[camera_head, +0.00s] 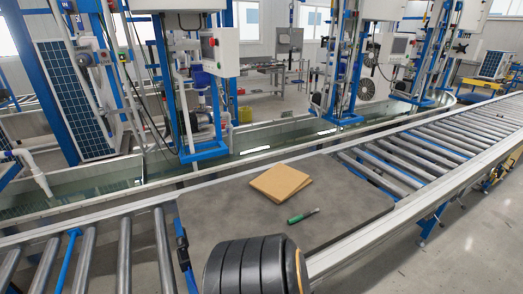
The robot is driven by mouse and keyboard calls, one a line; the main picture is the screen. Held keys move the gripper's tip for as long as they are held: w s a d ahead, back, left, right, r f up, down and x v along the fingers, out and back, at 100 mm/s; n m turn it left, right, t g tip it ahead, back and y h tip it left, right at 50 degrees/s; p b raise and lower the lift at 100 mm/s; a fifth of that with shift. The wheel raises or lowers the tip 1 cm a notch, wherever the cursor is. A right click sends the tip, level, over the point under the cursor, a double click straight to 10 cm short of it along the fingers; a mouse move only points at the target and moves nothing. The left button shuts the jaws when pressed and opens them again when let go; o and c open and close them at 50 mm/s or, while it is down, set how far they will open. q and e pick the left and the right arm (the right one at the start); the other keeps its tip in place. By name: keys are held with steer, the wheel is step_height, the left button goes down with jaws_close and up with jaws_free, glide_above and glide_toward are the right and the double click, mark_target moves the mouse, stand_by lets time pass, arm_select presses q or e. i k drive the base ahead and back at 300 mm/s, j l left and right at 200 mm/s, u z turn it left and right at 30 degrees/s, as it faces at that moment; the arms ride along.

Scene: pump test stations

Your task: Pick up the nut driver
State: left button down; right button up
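The nut driver (303,216) lies flat on the dark grey plate (230,205) set into the roller conveyor. It has a green handle and a short dark shaft that points to the right and slightly away. Nothing touches it, and it is in full view. Neither of my grippers is in view.
A tan square board or stack (280,183) lies just behind the nut driver. A large black ribbed round body (245,265) with an orange edge fills the bottom middle, partly cut off. Rollers (425,160) run on both sides of the plate. The plate's right part is clear.

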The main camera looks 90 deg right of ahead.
mark_target(293, 220)
steer(key=i+z, duration=0.1)
steer(key=z, duration=3.2)
